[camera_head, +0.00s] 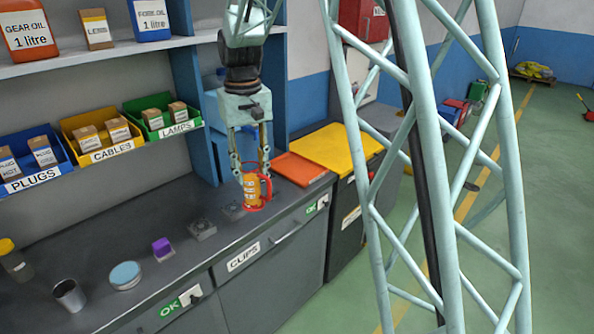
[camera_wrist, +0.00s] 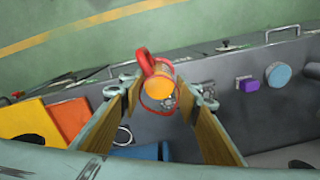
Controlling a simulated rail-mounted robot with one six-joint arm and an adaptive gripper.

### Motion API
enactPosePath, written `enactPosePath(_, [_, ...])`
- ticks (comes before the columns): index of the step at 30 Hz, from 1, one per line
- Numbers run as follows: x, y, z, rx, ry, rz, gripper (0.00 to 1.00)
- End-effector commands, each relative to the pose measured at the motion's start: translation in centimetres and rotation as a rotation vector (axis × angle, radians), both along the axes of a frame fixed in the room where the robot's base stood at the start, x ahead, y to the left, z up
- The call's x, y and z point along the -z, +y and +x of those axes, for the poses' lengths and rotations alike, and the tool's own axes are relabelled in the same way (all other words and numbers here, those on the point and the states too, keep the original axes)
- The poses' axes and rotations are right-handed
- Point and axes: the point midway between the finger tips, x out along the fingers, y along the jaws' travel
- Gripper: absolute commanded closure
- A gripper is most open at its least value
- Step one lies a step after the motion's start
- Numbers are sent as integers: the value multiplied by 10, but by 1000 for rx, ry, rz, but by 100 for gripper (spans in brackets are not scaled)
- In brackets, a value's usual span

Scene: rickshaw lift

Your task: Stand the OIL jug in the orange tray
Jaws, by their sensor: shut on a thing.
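The jug (camera_head: 250,188) is orange-yellow with a red handle and a red base ring; its lettering is too small to read. My gripper (camera_head: 251,173) points down and is shut on the jug's upper part. The jug looks upright at the counter's front edge; I cannot tell whether its base touches the counter. In the wrist view the jug (camera_wrist: 160,88) sits between the fingertips, handle toward the top. The orange tray (camera_head: 302,169) lies flat on the counter just right of the jug, apart from it. It also shows left of the fingers in the wrist view (camera_wrist: 70,118).
Left along the dark counter (camera_head: 170,285) are a small grey block (camera_head: 202,229), a purple block (camera_head: 162,247), a blue-topped tin (camera_head: 125,275) and a metal cup (camera_head: 69,295). Shelves with bins stand behind.

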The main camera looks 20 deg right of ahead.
Motion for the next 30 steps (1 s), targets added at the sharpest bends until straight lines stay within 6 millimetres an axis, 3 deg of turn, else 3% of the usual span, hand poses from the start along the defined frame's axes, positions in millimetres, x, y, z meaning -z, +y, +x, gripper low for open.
enactPosePath(11, [-1, -9, 12, 15, 1, 0, 91])
enactPosePath(30, [15, -76, 90, 124, 2, 0, 91])
